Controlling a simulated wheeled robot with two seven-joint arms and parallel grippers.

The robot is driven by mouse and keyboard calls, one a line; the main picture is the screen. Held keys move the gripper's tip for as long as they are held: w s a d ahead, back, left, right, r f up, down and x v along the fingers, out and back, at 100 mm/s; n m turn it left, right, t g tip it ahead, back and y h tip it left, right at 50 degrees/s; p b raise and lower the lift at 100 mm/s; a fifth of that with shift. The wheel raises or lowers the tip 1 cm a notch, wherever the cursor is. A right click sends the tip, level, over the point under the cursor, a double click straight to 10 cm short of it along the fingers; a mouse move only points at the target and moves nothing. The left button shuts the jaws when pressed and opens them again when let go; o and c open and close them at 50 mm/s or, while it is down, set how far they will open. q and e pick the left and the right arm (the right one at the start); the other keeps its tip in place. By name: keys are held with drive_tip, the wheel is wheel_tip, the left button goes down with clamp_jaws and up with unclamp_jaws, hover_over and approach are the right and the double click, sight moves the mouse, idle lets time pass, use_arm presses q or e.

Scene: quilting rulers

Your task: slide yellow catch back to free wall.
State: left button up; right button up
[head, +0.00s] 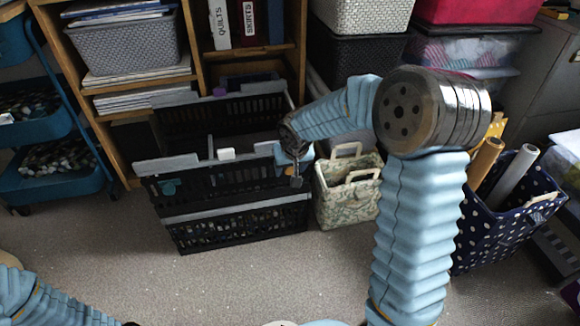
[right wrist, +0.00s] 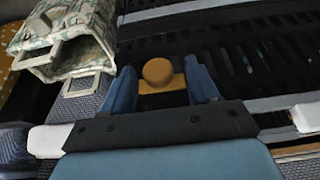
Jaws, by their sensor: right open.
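The yellow catch (right wrist: 158,73), a round orange-yellow knob on a flat yellow plate, shows in the right wrist view. My right gripper (right wrist: 162,82) is open, with one blue finger on each side of the knob. I cannot tell whether either finger touches it. The crate has grey rims and also shows in the right wrist view (right wrist: 235,65). My left gripper is out of view.
A patterned tote bag (head: 345,205) stands close to the crate's right side. A polka-dot bin (head: 497,228) with rolls is farther right, and a blue cart (head: 55,180) is at left. The carpet in front is clear.

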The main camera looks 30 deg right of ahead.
drive_tip(key=p+v, duration=0.3)
drive_tip(key=v, duration=1)
drive_tip(key=shift+s+r, duration=0.2)
drive_tip(key=shift+r, duration=0.1)
drive_tip(key=shift+a, duration=0.1)
drive_tip(key=s+a+f+n+g+y, duration=0.15)
drive_tip(key=a+f, duration=0.35)
drive_tip(key=f, duration=0.6)
drive_tip(key=s+a+f+g+y, duration=0.1)
drive_tip(key=s+a+f+y, duration=0.3)
drive_tip(key=f, duration=0.7)
drive_tip(key=s+a+f+g, duration=0.1)
drive_tip(key=s+a+f, duration=0.2)
drive_tip(key=s+f, duration=0.35)
drive_tip(key=s+a+f, duration=0.4)
drive_tip(key=s+f, duration=0.1)
drive_tip(key=f, duration=0.2)
wheel_tip(320, 180, up, 12)
drive_tip(key=p, duration=1.2)
drive_tip(key=shift+s+a+f+m, duration=0.2)
drive_tip(key=shift+s+m, duration=0.15)
drive_tip(key=shift+s, duration=0.1)
